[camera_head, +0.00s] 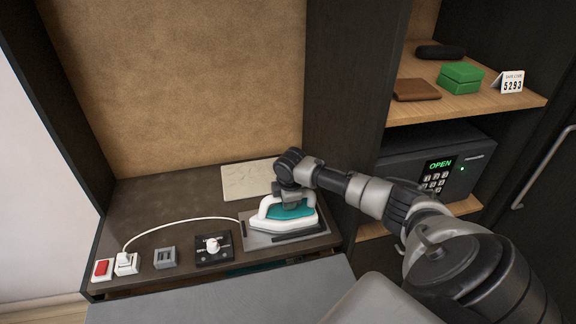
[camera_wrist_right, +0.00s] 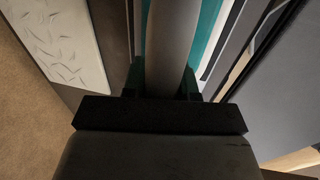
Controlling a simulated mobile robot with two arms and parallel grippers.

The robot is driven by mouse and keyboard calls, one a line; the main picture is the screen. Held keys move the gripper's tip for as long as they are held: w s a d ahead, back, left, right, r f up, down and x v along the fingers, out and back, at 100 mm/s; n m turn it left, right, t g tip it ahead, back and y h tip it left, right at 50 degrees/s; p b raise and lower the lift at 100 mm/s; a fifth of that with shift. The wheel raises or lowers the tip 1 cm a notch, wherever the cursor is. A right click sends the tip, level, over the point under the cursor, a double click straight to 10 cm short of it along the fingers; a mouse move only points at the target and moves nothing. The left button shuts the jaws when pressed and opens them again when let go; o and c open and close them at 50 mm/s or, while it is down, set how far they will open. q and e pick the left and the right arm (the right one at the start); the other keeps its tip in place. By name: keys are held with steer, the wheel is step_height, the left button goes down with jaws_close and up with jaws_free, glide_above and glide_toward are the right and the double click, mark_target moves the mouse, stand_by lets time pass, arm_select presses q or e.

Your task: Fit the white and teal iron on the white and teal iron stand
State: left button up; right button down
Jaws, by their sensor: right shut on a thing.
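The white and teal iron (camera_head: 291,211) is at the right end of the dark counter in the head view, with its white handle uppermost. My right gripper (camera_head: 285,190) is above it and shut on the handle, which also shows close up as a pale bar in the right wrist view (camera_wrist_right: 170,45). My left gripper is not in view.
A pale marbled slab (camera_head: 247,180) lies behind the iron. A white cord runs left to a plug (camera_head: 126,263) beside a red switch (camera_head: 102,269). A grey socket block (camera_head: 165,258) and a black dial panel (camera_head: 213,248) sit along the front edge. A safe (camera_head: 432,170) stands right.

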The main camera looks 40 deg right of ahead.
mark_target(290, 216)
steer(key=shift+f, duration=0.2)
stand_by(0.3)
steer(key=c, duration=0.8)
jaws_free()
steer(key=shift+s+f, duration=0.1)
steer(key=shift+f, duration=0.05)
steer(key=r, duration=0.3)
steer(key=s+r+b, duration=0.1)
steer(key=r, duration=0.3)
steer(key=a+r+b, duration=0.1)
steer(key=r, duration=0.3)
steer(key=shift+s, duration=0.4)
steer(key=shift+f, duration=0.1)
